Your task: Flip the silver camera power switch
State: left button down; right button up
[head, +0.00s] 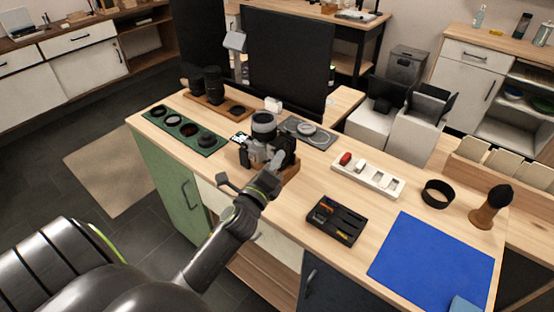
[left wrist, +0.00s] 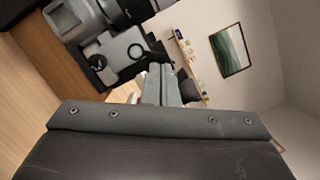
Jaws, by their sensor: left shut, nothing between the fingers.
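The silver and black camera (head: 254,152) stands upright, lens up or tilted, on a wooden block (head: 291,173) at the middle of the table's near edge. In the left wrist view part of a grey and dark body, probably the camera (left wrist: 88,22), fills the upper left. My left gripper (head: 278,157) is right at the camera's near side; I cannot tell whether it touches. Its fingers (left wrist: 160,84) are shut together with nothing between them. The power switch is too small or hidden to make out. My right gripper is not in view.
A green lens tray (head: 214,151) lies to the left. A black tool tray (head: 334,221), a white battery tray (head: 368,179), a black ring (head: 438,194) and a blue mat (head: 432,262) lie to the right. A black screen (head: 288,62) stands behind.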

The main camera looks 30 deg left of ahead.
pick_arm(q)
jog(key=shift+r+n+p, duration=0.15)
jog(key=shift+n+p, duration=0.2)
jog(key=shift+n, duration=0.15)
jog(key=shift+a+r+n+p, duration=0.1)
jog(key=shift+n+p, duration=0.2)
jog(key=n+p, duration=0.1)
jog(key=r+n+p, duration=0.1)
jog(key=n, duration=0.1)
jog(key=n+g+p, duration=0.1)
jog(key=p, duration=0.1)
jog(key=shift+a+r+n+y, duration=0.15)
jog(key=shift+a+n+y, duration=0.15)
jog(key=shift+a+y, duration=0.1)
